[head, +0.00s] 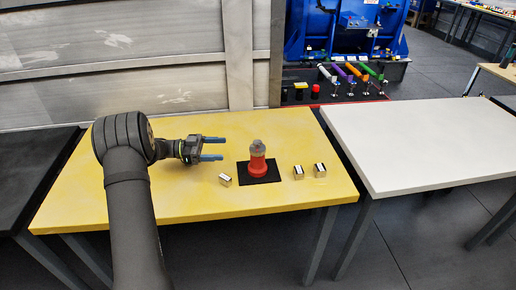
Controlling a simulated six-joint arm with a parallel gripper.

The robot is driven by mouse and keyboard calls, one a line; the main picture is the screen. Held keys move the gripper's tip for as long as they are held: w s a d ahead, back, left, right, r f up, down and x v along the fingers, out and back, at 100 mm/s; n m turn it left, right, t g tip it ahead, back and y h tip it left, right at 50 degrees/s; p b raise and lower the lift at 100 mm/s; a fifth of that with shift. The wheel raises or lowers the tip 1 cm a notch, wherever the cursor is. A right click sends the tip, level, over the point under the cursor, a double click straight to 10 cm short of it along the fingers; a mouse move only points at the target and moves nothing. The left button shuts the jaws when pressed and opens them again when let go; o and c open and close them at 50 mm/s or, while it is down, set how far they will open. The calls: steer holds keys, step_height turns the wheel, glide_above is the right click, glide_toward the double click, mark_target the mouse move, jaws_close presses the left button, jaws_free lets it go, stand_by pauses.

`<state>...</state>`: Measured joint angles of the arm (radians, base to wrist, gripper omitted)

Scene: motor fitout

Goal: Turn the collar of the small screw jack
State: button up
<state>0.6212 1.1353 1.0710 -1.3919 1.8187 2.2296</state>
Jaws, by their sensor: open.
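The small screw jack (258,166) stands upright on a black mat (270,180) on the yellow table. It has a red body that widens at the base and a grey upper part, which seems to be the collar (257,147). My gripper (222,149) is open and empty, to the left of the jack. Its two blue fingers point right towards the jack, one behind the other in the picture, with a gap between them. The fingers are apart from the jack. Fine detail on the collar is too small to tell.
Several small metallic blocks lie near the mat: one (225,180) to its left, two to its right (298,173) (320,170). The yellow table (180,205) is otherwise clear. A bare white table (420,145) stands to the right. A wall (110,60) rises behind.

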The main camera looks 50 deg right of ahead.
mark_target(262, 147)
steer(key=shift+n+t+h, duration=0.5)
steer(key=shift+h, duration=0.1)
steer(key=x, duration=1.5)
steer(key=shift+s+a+f, duration=0.1)
steer(key=shift+s+a, duration=0.05)
steer(key=shift+s, duration=0.45)
steer(key=c, duration=1)
